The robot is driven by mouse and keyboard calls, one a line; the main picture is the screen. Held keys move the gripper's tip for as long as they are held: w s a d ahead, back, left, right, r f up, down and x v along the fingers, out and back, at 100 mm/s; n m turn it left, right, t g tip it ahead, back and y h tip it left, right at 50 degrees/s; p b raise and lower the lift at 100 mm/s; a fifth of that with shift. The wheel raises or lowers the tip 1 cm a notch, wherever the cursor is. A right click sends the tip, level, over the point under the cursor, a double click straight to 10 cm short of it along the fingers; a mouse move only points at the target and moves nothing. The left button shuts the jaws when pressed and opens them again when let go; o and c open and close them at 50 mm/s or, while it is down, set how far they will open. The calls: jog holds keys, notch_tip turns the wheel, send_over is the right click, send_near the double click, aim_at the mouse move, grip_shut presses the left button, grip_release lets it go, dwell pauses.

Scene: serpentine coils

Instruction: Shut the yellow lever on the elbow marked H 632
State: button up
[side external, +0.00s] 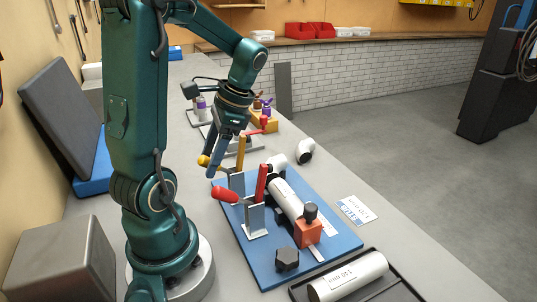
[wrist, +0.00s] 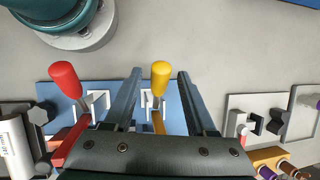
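The yellow lever's knob (side external: 204,160) points out to the left of its clamp, and the clamp's yellow bar (side external: 241,148) stands upright. My gripper (side external: 212,170) points down at this knob. In the wrist view the yellow lever (wrist: 160,70) lies between the two fingers, with a gap on each side, so my gripper is open. A white elbow (side external: 277,163) sits at the far end of the white pipe on the blue board (side external: 261,268); any marking on it is too small to read.
Beside it stands a second clamp with a red lever (side external: 225,194) and an upright red bar (side external: 262,182). An orange block (side external: 308,231) and a dark knob (side external: 287,259) are at the board's near end. A loose white elbow (side external: 306,150) and a printed card (side external: 357,210) lie to the right.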

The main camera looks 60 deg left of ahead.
grip_shut()
dwell(1.2)
